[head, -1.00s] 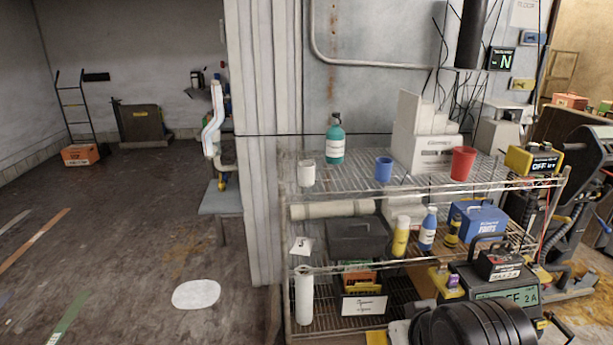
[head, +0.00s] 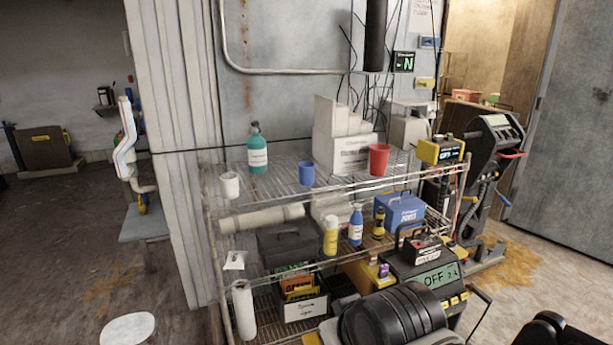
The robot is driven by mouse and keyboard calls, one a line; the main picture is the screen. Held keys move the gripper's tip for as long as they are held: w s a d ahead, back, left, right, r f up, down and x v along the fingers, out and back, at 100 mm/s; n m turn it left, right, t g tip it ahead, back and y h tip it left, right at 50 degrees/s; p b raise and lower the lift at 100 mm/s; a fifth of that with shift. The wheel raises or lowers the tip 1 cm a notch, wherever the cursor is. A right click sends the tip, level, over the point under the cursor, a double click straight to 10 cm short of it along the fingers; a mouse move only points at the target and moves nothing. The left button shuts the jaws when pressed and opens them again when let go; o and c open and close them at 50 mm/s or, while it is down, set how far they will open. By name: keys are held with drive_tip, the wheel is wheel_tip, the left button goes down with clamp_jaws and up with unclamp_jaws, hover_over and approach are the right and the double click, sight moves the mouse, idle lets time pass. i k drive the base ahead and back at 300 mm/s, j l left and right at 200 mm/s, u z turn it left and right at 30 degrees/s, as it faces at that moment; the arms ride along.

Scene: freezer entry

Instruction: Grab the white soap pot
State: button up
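A small white pot (head: 230,185), which looks like the white soap pot, stands upright at the left end of the top shelf of the wire rack (head: 300,178). It is near the shelf's front left corner, apart from the other things. A teal bottle (head: 258,150) with a white label stands behind it to the right. A blue cup (head: 306,173) stands further right. I cannot make out any lettering on the white pot. My gripper is not in view, and nothing touches the pot.
A red cup (head: 379,160) and a white stepped block (head: 340,145) stand on the top shelf. Lower shelves hold bottles, a blue toolbox (head: 399,212) and a white roll (head: 244,310). A black round object (head: 393,318) stands before the rack's right half. Floor at left is open.

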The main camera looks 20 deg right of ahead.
sight(229, 183)
drive_tip(key=i+j+z, duration=0.2)
drive_tip(key=i, duration=0.25)
drive_tip(key=i+j+z, duration=0.15)
drive_tip(key=i, duration=0.3)
drive_tip(key=i+j+z, duration=0.2)
drive_tip(key=i+j, duration=0.15)
